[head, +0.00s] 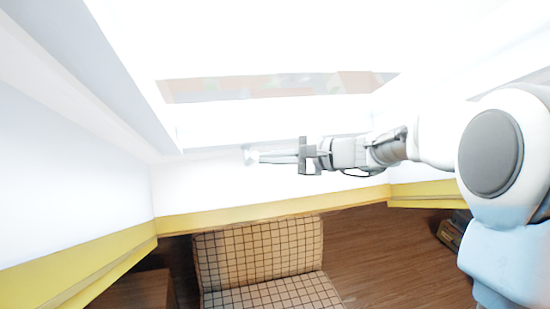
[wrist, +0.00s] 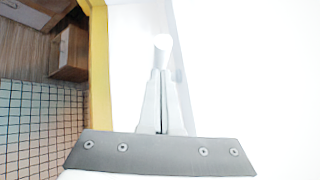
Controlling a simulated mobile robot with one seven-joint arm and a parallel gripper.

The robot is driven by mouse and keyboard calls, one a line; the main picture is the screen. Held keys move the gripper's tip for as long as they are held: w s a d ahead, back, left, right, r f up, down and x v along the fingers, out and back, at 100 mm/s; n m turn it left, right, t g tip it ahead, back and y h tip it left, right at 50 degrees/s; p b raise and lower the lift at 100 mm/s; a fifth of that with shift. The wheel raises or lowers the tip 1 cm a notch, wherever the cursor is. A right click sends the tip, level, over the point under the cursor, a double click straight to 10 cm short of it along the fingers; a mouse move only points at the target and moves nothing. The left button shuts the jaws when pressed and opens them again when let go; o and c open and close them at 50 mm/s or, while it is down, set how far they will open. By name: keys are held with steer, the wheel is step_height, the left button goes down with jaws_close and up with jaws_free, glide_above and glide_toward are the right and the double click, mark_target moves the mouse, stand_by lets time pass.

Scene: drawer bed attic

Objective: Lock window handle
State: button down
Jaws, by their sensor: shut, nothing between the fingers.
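The window (head: 280,88) is a bright, washed-out slanted opening with a strip of outdoor view across it. A small pale window handle (wrist: 162,46) shows in the wrist view just beyond my fingertips, close to the white frame. In the head view the handle (head: 248,153) is a small light shape at the end of my fingers. My gripper (head: 268,157) reaches left along the lower window edge. In the wrist view my gripper (wrist: 160,78) has its fingers together with nothing between them. Glare hides whether the tips touch the handle, and its exact angle is unclear.
A yellow ledge (head: 240,214) runs along the wall below the window. A checked padded seat (head: 260,255) stands below it on a wood floor (head: 385,255). A brown wooden box (wrist: 70,52) shows at the left in the wrist view.

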mark_target(251, 159)
steer(key=shift+s+a, duration=0.1)
steer(key=shift+a, duration=0.05)
steer(key=a+t+h+b, duration=0.1)
steer(key=s+a+m+t+h+b, duration=0.1)
steer(key=b, duration=0.1)
steer(key=shift+s+a+m+t+h+b, duration=0.1)
steer(key=shift+a+m+t+h+b, duration=0.1)
steer(key=shift+m+t+h+b, duration=0.1)
steer(key=shift+s+a+r+m+t+h+b, duration=0.15)
steer(key=shift+a+m+t+h+b, duration=0.1)
steer(key=shift+a+h, duration=0.2)
steer(key=shift+s+a+f+m+t+h+b, duration=0.15)
steer(key=shift+a+t+h, duration=0.15)
steer(key=shift+h, duration=0.15)
steer(key=w+a+f+m+t+h+p, duration=0.2)
steer(key=a+h+p, duration=0.3)
steer(key=a, duration=0.5)
steer(key=shift+w+a+f+m+h+p, duration=0.35)
steer(key=shift+w+f+p, duration=0.3)
steer(key=shift+p, duration=0.55)
steer(key=shift+f, duration=0.1)
steer(key=shift+s, duration=0.1)
